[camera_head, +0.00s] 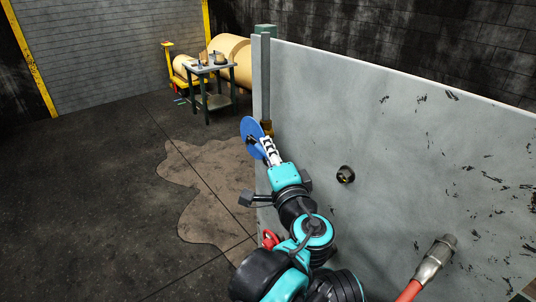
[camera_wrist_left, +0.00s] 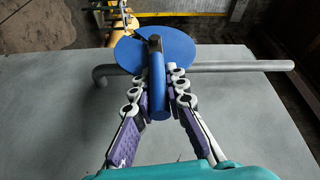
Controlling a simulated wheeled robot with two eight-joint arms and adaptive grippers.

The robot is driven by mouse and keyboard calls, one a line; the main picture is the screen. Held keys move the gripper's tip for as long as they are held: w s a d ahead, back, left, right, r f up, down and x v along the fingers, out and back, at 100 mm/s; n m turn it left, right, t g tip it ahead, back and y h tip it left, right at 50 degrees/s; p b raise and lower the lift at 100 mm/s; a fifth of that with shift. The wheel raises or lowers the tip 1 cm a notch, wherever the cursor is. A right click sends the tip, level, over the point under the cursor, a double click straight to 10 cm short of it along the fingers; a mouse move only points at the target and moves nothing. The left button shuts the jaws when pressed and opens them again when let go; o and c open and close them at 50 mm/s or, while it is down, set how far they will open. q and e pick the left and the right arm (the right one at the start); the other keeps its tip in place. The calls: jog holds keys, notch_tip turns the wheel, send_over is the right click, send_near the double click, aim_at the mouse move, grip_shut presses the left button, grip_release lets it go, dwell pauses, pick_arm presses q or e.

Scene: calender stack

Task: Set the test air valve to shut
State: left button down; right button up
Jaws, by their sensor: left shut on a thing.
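The test air valve appears as a blue disc (camera_head: 250,138) at the left end of the grey panel in the head view. In the left wrist view the blue disc (camera_wrist_left: 128,50) lies behind a blue lever (camera_wrist_left: 159,95) with a dark top end. The lever points toward the wrist camera, roughly across a grey pipe (camera_wrist_left: 235,66). My left gripper (camera_head: 264,146) reaches the valve. In the left wrist view its fingers (camera_wrist_left: 158,82) are closed on the lever from both sides. The fingers hide part of the lever and pipe. My right gripper is not in view.
The grey panel (camera_head: 400,130) fills the right side, with a dark round port (camera_head: 345,174) and a metal coupling (camera_head: 437,258) on a red hose (camera_head: 409,291). A small table (camera_head: 212,70) stands far back. The floor left is open, with a brown stain (camera_head: 210,180).

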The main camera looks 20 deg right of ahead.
pick_arm(q)
jog(key=shift+f, duration=0.15)
dwell(0.4)
jog(key=c, duration=1.5)
grip_release()
notch_tip(320, 180, up, 10)
jog(key=shift+d, duration=0.15)
